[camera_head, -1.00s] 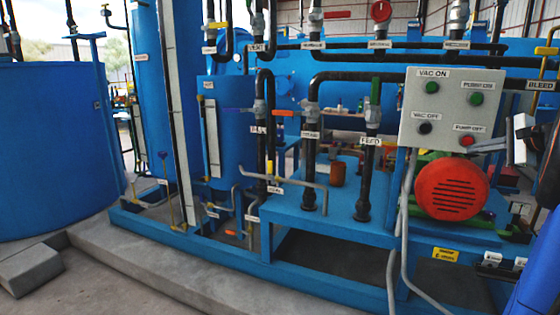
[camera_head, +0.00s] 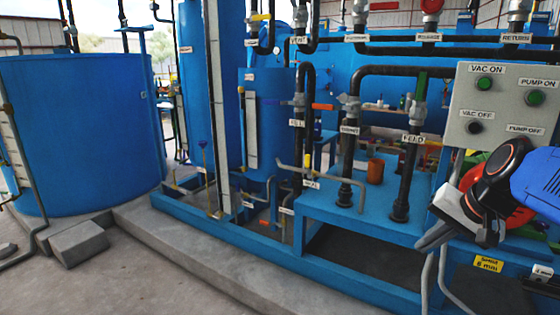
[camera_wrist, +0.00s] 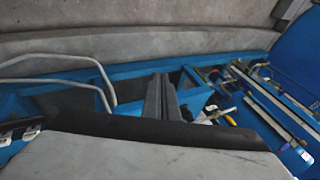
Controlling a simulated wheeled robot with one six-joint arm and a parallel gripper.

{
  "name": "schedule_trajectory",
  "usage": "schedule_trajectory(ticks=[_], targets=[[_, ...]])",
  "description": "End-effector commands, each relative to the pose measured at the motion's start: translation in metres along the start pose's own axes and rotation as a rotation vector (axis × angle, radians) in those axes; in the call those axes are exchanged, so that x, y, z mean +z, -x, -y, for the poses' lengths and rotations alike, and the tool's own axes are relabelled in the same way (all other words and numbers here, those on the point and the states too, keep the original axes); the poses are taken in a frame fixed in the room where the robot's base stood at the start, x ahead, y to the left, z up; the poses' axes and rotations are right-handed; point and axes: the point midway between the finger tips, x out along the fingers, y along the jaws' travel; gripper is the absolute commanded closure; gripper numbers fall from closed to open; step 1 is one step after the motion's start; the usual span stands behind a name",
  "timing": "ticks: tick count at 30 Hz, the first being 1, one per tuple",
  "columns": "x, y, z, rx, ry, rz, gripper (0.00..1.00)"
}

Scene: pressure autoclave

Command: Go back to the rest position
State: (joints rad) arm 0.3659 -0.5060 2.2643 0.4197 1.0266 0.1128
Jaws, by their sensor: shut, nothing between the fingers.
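My gripper (camera_head: 436,236) is at the right in the head view, below the grey control box (camera_head: 505,103). Its fingers point left and down, shut and empty, and it is apart from the box. In the wrist view the two dark fingers (camera_wrist: 161,97) lie together with nothing between them. The box shows a green VAC ON button (camera_head: 484,83), a green PUMP ON button (camera_head: 535,97) and a black VAC OFF button (camera_head: 473,127). The PUMP OFF label shows, but its button is hidden behind my arm.
A blue frame (camera_head: 362,218) carries black pipes with labels such as FEED. A large blue tank (camera_head: 80,135) stands at the left and a blue column (camera_head: 270,115) in the middle. A concrete kerb (camera_head: 190,245) edges the frame; bare floor (camera_head: 130,290) lies at the front left.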

Motion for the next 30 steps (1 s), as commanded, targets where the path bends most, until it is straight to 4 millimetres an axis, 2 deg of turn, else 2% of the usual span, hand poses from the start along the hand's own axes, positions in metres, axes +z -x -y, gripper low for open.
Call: schedule_trajectory(ticks=[1,3,9,12,19,30], targets=[[0.02,-0.003,-0.002,0.019,0.063,0.007,1.0],[0.043,-0.008,-0.009,0.052,0.15,0.013,1.0],[0.101,-0.019,-0.036,0.135,0.401,0.019,1.0],[0.121,-0.024,-0.051,0.167,0.511,0.017,1.0],[0.144,-0.031,-0.071,0.21,0.659,0.009,1.0],[0.146,-0.032,-0.074,0.216,0.676,0.008,1.0]])
